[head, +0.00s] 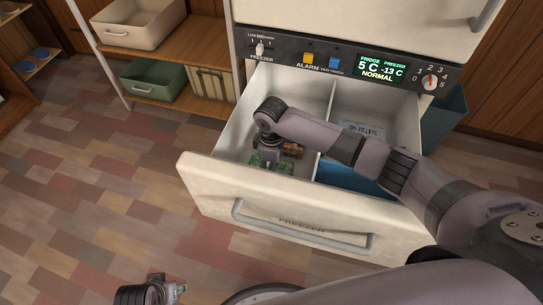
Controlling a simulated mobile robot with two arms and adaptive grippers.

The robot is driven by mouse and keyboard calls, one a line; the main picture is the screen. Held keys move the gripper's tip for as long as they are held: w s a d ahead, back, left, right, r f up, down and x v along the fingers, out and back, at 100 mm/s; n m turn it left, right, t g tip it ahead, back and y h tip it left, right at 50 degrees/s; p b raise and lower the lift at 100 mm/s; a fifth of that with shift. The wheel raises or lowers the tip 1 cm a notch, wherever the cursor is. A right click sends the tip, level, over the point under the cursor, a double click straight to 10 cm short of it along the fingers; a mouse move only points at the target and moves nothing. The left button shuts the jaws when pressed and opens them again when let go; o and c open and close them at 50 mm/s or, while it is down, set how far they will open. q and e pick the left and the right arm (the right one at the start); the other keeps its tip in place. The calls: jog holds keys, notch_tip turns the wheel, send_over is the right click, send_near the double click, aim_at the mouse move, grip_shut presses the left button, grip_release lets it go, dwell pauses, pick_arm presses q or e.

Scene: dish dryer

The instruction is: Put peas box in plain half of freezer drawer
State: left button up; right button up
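The freezer drawer (305,228) is pulled open, and a divider (326,105) splits it into two halves. The left half is plain pale; the right half has a blue panel (350,178). A green box (285,169), likely the peas box, is low in the plain half near the drawer front. My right gripper (269,160) points down at the green box and partly covers it. I cannot tell whether its fingers grip the box. My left gripper (170,287) is over the floor at lower left, empty, with its fingertips apart.
A brown box (293,149) is beside the green box, partly hidden by my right arm. A pale labelled box (362,131) is in the right half. A control panel (330,61) is above the drawer. Shelves with a green bin (152,80) stand at left. The floor at left is clear.

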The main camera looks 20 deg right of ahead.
pick_arm(q)
jog(key=s+f+p, duration=0.2)
jog(key=s+f, duration=0.1)
jog(key=f, duration=0.7)
jog(key=shift+a+g+p, duration=0.2)
jog(key=shift+g+p, duration=0.1)
jog(key=shift+p, duration=0.1)
pick_arm(e)
notch_tip(320, 180, up, 12)
jog(key=shift+f, duration=0.15)
pick_arm(q)
jog(key=shift+s, duration=0.1)
